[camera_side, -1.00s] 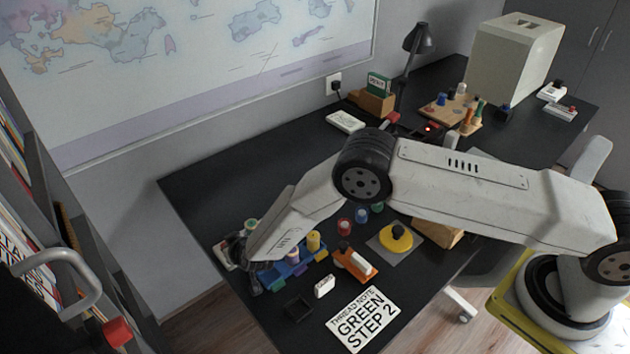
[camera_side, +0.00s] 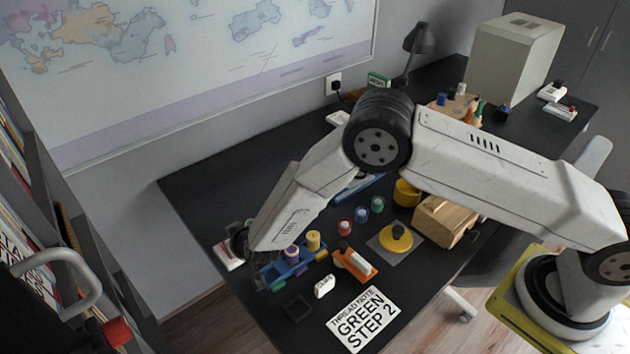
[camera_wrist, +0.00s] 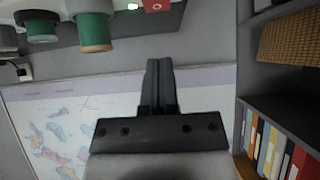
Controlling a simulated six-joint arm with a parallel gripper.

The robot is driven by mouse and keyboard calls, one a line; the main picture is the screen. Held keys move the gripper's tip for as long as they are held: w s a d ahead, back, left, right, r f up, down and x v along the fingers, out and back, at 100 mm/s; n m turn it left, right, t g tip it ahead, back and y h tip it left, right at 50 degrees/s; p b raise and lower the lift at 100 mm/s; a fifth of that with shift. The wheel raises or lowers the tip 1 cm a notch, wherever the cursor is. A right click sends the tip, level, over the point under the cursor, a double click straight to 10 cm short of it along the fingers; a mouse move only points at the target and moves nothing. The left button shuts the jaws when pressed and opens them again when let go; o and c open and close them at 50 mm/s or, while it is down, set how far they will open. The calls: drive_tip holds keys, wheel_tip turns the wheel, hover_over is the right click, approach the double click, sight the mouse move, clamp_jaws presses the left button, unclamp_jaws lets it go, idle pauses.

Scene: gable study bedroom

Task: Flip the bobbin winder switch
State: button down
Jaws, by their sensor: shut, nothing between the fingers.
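My gripper (camera_side: 240,238) is low over the far left end of the dark table, partly hidden by my wrist link. In the wrist view its two dark fingers (camera_wrist: 160,65) are together and empty. Beside it in the side view lies a small white and red block (camera_side: 229,258), partly covered by the gripper. The wrist view shows a red part (camera_wrist: 158,5) and a small green light (camera_wrist: 132,6) at the top edge, with green spools (camera_wrist: 95,32) to their left. I cannot tell for certain which part is the bobbin winder switch.
A blue rack (camera_side: 270,276) with spools stands just right of the gripper. An orange block (camera_side: 362,272), a yellow disc (camera_side: 396,240), a white tag (camera_side: 324,286) and a printed note (camera_side: 362,320) lie further right. A shelf (camera_side: 75,240) stands left.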

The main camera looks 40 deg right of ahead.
drive_tip(key=v, duration=0.7)
drive_tip(key=shift+s+r, duration=0.2)
drive_tip(key=shift+w+d+r, duration=0.15)
drive_tip(key=shift+w+r, duration=0.1)
drive_tip(key=shift+w, duration=0.35)
drive_tip(key=shift+f, duration=0.1)
drive_tip(key=shift+x, duration=5.05)
drive_tip(key=shift+w+f, duration=0.1)
drive_tip(key=shift+f, duration=0.85)
drive_tip(key=shift+w+f, duration=0.15)
drive_tip(key=shift+f, duration=0.8)
drive_tip(key=shift+f, duration=0.1)
